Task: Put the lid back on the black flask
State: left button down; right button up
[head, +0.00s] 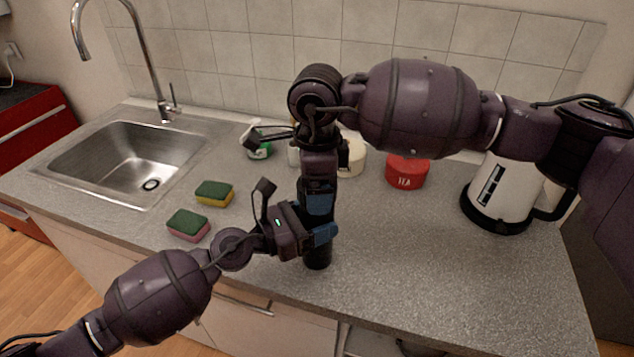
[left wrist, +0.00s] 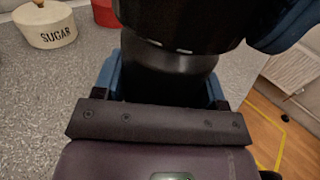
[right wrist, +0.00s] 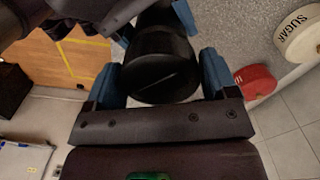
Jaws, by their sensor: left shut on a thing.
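The black flask (head: 317,258) stands upright near the counter's front edge. My left gripper (head: 318,236) is shut on its body, which shows between the blue fingers in the left wrist view (left wrist: 165,78). My right gripper (head: 318,203) points down from above. In the right wrist view, a round black lid (right wrist: 160,68) lies between its blue fingers, in line with the flask. I cannot tell whether those fingers press on it. In the left wrist view a wider black part (left wrist: 185,22) sits directly above the body, with no clear gap. My arms hide the join in the head view.
A red tea tin (head: 407,173) and a white kettle (head: 503,193) stand at the back right. The cream sugar tin (left wrist: 47,26) is behind my right arm. Two sponges (head: 188,226) (head: 214,193) lie left, near the sink (head: 130,160). The front right counter is clear.

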jog(key=c, duration=0.6)
jog(key=o, duration=1.1)
jog(key=shift+c, duration=0.2)
notch_tip(320, 180, up, 12)
pick_arm(q)
jog(key=shift+c, duration=0.5)
grip_release()
jog(key=shift+a, duration=0.1)
